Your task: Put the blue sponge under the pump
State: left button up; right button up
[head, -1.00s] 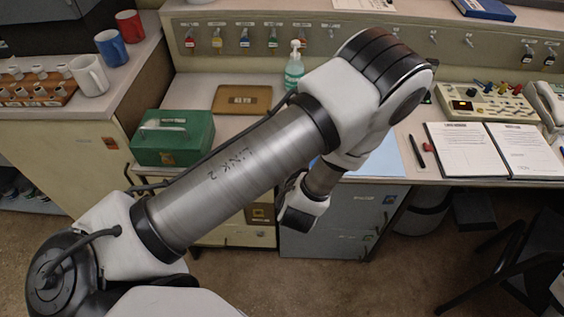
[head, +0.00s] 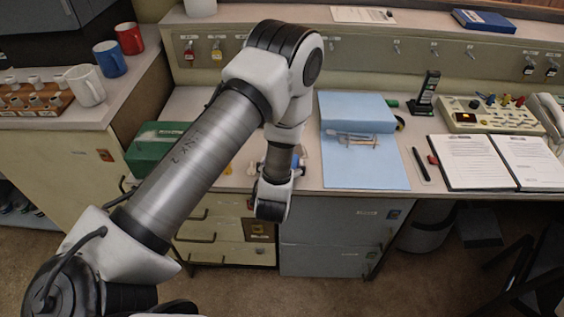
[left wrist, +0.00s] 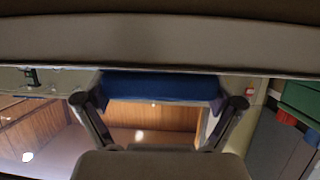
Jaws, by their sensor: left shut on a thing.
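The blue sponge (left wrist: 160,87) is between the two fingers of my left gripper (left wrist: 162,101) in the left wrist view. The gripper is shut on it, with one finger at each end. In the head view my left arm reaches over the desk's front edge, and its links hide the fingers and most or all of the sponge. The pump bottle does not show now; the arm covers the place at the back of the desk where it stood. My right gripper is not in view.
A green box (head: 150,150) stands on the desk's left, partly behind my arm. A light-blue block (head: 357,112) and a light-blue sheet (head: 365,172) lie right of the arm. An open binder (head: 475,160) and a control box (head: 490,114) are further right. Mugs stand on the left counter.

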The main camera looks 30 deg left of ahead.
pick_arm(q)
jog(key=shift+s, duration=0.1)
jog(key=o, duration=0.7)
jog(key=shift+f, duration=0.15)
